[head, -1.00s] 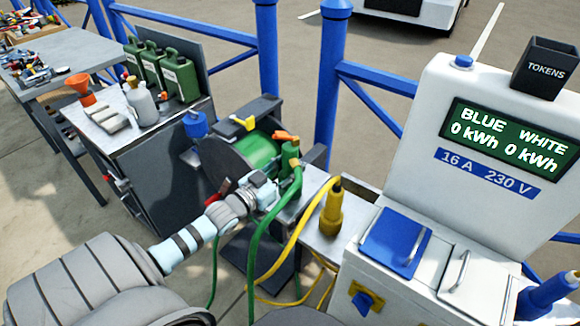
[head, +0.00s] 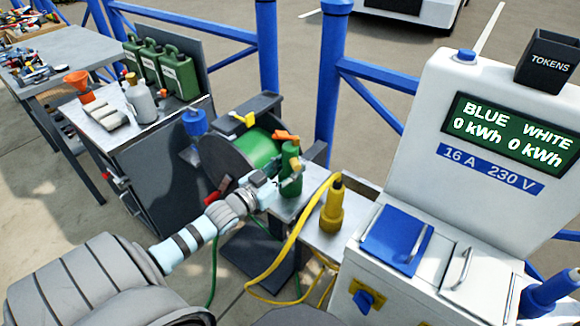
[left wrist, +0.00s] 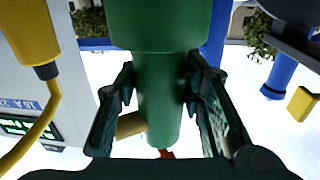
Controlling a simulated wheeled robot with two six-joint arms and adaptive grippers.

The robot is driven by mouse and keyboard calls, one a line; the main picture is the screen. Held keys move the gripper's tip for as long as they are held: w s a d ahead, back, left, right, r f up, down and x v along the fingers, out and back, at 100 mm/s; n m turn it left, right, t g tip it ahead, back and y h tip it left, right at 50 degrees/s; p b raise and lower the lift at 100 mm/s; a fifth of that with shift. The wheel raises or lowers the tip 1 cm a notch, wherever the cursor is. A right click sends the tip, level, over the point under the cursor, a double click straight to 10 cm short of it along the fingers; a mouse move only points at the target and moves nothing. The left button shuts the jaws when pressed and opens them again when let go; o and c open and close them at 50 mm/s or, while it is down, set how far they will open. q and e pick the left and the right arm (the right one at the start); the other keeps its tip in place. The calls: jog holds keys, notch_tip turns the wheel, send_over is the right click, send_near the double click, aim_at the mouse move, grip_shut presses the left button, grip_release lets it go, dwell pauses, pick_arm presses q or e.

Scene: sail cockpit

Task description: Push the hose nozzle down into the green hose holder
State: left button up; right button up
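The green hose nozzle (head: 290,154) stands upright in the head view, with an orange piece on top and a brass fitting at its side. Its lower end meets the wider green hose holder (head: 291,187), and how deep it sits inside is hidden. In the left wrist view the nozzle (left wrist: 160,105) runs into the holder (left wrist: 158,22) with no visible gap. My left gripper (head: 272,183) is at the nozzle just above the holder. Its two fingers (left wrist: 160,88) lie against both sides of the nozzle. My right gripper is not in view.
A hose reel (head: 262,150) stands just behind the holder. A yellow plug (head: 332,207) with its cable stands to the right. The white power pedestal (head: 480,130) fills the right side. A metal cabinet (head: 160,160) with bottles and cans is at left.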

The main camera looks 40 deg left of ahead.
pick_arm(q)
jog(key=shift+o, duration=0.5)
jog(key=shift+s+r+p, duration=0.1)
jog(key=shift+s+p, duration=0.15)
jog(key=shift+p, duration=0.2)
jog(key=s+p, duration=0.2)
jog(key=p, duration=0.1)
jog(key=shift+s+a+r, duration=0.1)
jog(key=shift+s+r, duration=0.1)
jog(key=s+p, duration=0.5)
jog(key=s, duration=0.3)
jog(key=shift+a+f, duration=0.3)
jog(key=shift+a, duration=0.05)
